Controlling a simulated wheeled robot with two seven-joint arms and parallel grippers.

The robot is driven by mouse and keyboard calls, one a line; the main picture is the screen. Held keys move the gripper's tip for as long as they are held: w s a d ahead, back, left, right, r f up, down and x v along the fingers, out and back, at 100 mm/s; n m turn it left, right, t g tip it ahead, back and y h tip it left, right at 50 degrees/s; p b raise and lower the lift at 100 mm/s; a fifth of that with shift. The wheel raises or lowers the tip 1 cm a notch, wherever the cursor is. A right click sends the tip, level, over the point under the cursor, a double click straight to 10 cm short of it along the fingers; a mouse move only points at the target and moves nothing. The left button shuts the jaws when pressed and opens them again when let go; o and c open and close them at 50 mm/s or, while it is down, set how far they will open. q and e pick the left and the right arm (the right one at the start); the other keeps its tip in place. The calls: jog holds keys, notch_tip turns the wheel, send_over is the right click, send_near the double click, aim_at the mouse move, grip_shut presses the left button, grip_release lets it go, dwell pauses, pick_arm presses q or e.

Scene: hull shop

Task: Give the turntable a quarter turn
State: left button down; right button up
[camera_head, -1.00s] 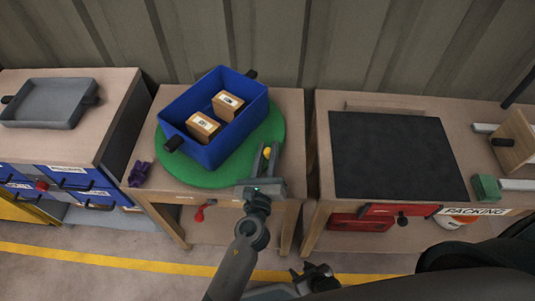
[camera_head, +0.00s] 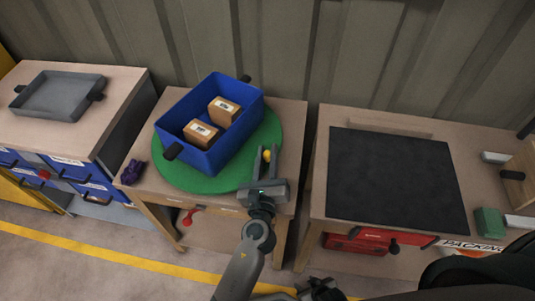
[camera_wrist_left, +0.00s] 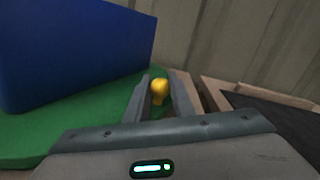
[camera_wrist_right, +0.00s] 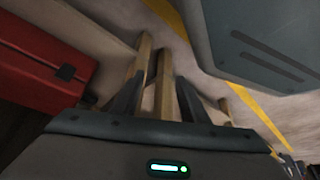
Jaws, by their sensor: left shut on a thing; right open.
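The green turntable (camera_head: 268,128) lies on a wooden table, with a blue bin (camera_head: 213,155) on it, set at a slant. The bin has black end handles and holds two small brown boxes (camera_head: 224,110) (camera_head: 201,134). A yellow knob (camera_head: 267,155) stands at the turntable's right edge. My left gripper (camera_head: 268,158) is shut on the knob; the left wrist view shows the yellow knob (camera_wrist_left: 159,91) between its fingers. My right gripper (camera_wrist_right: 160,100) is open, low in front of the tables, with wooden legs beyond its fingers.
A purple object (camera_head: 131,173) lies at the table's left front corner. A grey tray (camera_head: 60,95) sits on the left bench. A black mat (camera_head: 395,170) covers the right table, with a red drawer unit (camera_head: 365,240) below. A gap separates the two tables.

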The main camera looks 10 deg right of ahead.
pick_arm(q)
jog(key=c, duration=1.8)
grip_release()
jog(key=shift+d, duration=0.1)
jog(key=v, duration=0.7)
jog(key=shift+s+f+b, duration=0.1)
jog(key=shift+b, duration=0.25)
jog(key=shift+b+v, duration=0.95)
jog(key=shift+v, duration=4.15)
pick_arm(e)
jog(key=shift+s+d+f+g+h, duration=0.15)
jog(key=shift+s+d+f+g, duration=0.15)
jog(key=shift+s+d+g, duration=0.25)
jog(key=shift+s+d+f+g+h, duration=0.15)
jog(key=shift+s+d+f+g, duration=0.15)
jog(key=shift+d, duration=0.45)
